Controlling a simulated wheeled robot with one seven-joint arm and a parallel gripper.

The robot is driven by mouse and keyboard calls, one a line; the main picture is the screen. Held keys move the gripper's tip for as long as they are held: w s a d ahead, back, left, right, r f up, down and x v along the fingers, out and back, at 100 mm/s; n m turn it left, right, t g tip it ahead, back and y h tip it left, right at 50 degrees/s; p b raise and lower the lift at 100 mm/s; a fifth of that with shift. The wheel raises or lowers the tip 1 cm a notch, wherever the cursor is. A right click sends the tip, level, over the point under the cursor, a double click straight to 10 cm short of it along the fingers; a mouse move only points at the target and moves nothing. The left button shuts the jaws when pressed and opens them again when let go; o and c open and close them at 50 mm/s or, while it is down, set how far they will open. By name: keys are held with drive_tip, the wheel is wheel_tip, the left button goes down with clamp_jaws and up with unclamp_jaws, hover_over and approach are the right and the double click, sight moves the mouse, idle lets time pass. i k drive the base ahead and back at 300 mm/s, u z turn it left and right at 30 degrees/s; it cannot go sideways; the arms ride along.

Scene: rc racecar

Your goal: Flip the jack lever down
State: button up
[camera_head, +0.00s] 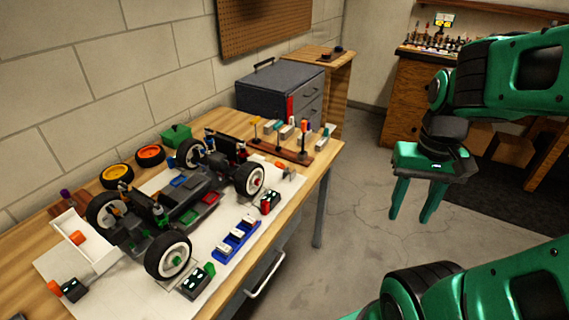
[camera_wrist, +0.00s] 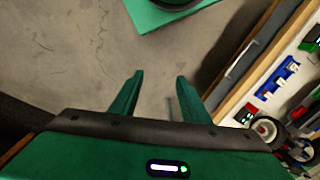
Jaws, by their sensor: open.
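The RC racecar (camera_head: 150,228), with a dark chassis and white-rimmed black wheels, stands on the workbench at the left of the head view. Part of it shows at the lower right edge of the wrist view (camera_wrist: 266,130). I cannot pick out the jack lever for certain in either view. My green gripper (camera_head: 409,218) hangs over the floor, to the right of the bench and well apart from the car. Its fingers point down, spread and empty. The wrist view also shows both fingers (camera_wrist: 159,78) apart with only floor between them.
The bench (camera_head: 322,165) also holds a grey toolbox (camera_head: 262,90), a screwdriver rack (camera_head: 290,146), orange and yellow wheels (camera_head: 116,175), a green box (camera_head: 176,135), a white tray (camera_head: 97,254) and blue holders (camera_head: 236,240). Bare floor (camera_head: 350,200) lies between bench and gripper.

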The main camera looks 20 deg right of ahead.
sight(279, 165)
drive_tip(key=u, duration=0.25)
drive_tip(key=k, duration=1)
drive_tip(key=z, duration=0.2)
drive_tip(key=i, duration=0.5)
